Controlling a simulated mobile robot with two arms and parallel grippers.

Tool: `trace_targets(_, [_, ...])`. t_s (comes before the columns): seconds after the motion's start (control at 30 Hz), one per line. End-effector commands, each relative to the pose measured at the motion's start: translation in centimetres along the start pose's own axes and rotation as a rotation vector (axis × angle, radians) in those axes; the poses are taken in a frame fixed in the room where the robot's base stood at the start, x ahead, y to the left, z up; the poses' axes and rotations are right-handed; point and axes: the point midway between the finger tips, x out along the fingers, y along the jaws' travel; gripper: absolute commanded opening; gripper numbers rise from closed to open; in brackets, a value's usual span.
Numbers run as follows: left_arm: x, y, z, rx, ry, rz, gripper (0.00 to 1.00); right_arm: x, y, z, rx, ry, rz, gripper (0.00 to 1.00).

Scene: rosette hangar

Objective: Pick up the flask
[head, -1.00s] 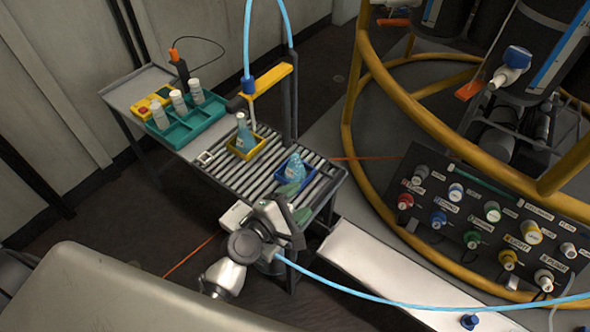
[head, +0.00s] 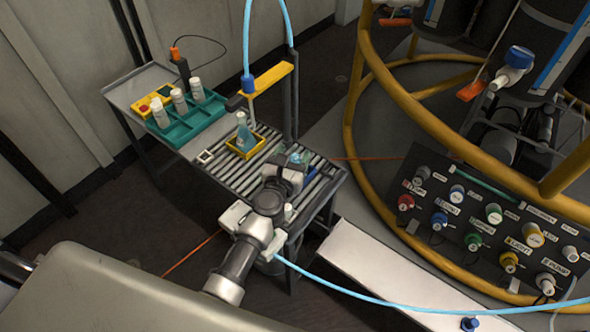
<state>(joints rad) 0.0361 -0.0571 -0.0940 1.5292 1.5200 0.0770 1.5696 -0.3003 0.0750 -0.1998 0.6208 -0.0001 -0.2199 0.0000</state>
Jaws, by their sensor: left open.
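A pale blue flask (head: 243,138) stands in a yellow tray (head: 240,153) on the roller table. A second blue flask (head: 296,158) is in a blue tray nearer the table's right end. My left gripper (head: 292,164) is over this second flask, with its jaws open around or just above it. The gripper and wrist hide most of this flask and its tray, so I cannot tell whether the fingers touch it. My right gripper is not in view.
A teal rack (head: 188,126) with several white bottles and a yellow box with a red button are at the table's far left. A yellow-topped dispenser post (head: 268,79) stands behind the trays. A yellow rail and a valve panel (head: 480,215) are at right.

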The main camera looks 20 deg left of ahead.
Motion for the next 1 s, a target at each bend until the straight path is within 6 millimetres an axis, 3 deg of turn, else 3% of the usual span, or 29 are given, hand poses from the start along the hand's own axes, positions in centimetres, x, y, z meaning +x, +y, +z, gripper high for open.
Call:
trace_targets(0.2, [3.0,-0.2,-0.2,0.0,-0.001,-0.002,0.6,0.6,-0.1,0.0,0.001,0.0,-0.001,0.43])
trace_targets(0.5, [3.3,-0.1,-0.1,0.001,0.0,-0.002,0.59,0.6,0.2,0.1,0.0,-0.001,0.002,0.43])
trace_targets(0.87, [3.3,-0.1,-0.1,0.002,0.0,-0.002,0.04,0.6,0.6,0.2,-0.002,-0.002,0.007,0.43])
trace_targets(1.0, [3.3,-0.1,0.0,0.002,-0.002,-0.002,0.0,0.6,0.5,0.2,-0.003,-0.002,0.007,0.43])
